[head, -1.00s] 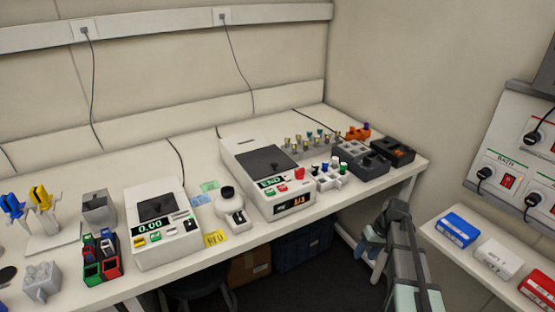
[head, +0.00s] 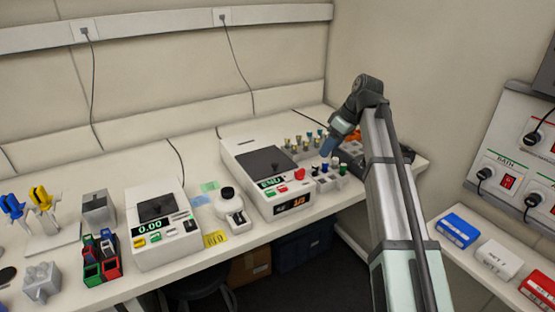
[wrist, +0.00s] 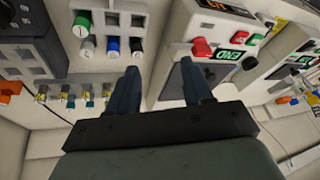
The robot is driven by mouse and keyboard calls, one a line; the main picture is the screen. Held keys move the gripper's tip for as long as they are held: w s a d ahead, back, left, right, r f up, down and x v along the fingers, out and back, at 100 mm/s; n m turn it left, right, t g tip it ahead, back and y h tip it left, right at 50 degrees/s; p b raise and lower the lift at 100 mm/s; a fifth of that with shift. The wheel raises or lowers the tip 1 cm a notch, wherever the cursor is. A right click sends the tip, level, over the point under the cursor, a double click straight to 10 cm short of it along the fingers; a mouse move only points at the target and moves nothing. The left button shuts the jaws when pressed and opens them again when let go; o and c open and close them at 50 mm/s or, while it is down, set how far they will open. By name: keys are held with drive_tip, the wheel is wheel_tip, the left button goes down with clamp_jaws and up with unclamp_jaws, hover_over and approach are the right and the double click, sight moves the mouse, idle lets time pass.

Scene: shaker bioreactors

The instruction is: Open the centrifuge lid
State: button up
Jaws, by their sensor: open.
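The centrifuge (head: 236,152) is the larger white machine in the middle of the bench, with a green "END" display, red buttons and an orange lower display. Its dark lid (head: 268,161) looks shut. In the wrist view the centrifuge front (wrist: 207,22) is tilted at upper centre, with its red button just beyond the right finger. My gripper (head: 328,150) is right of the centrifuge, above the small tube rack. The wrist view shows my gripper (wrist: 160,68) with its two fingers apart and nothing between them.
A white rack with coloured caps (wrist: 108,28) is close by the left finger. Behind it stand several small vials (head: 312,138). A smaller white device reading 0.00 (head: 160,218) and a white round-topped device (head: 229,204) stand left of the centrifuge.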

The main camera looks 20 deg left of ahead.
drive_tip(key=s+a+r+n, duration=0.5)
drive_tip(key=a+r, duration=0.3)
drive_tip(key=a, duration=0.2)
approach(275, 163)
drive_tip(key=x, duration=0.8)
drive_tip(key=shift+f, duration=0.1)
drive_tip(key=shift+s, duration=0.1)
clamp_jaws()
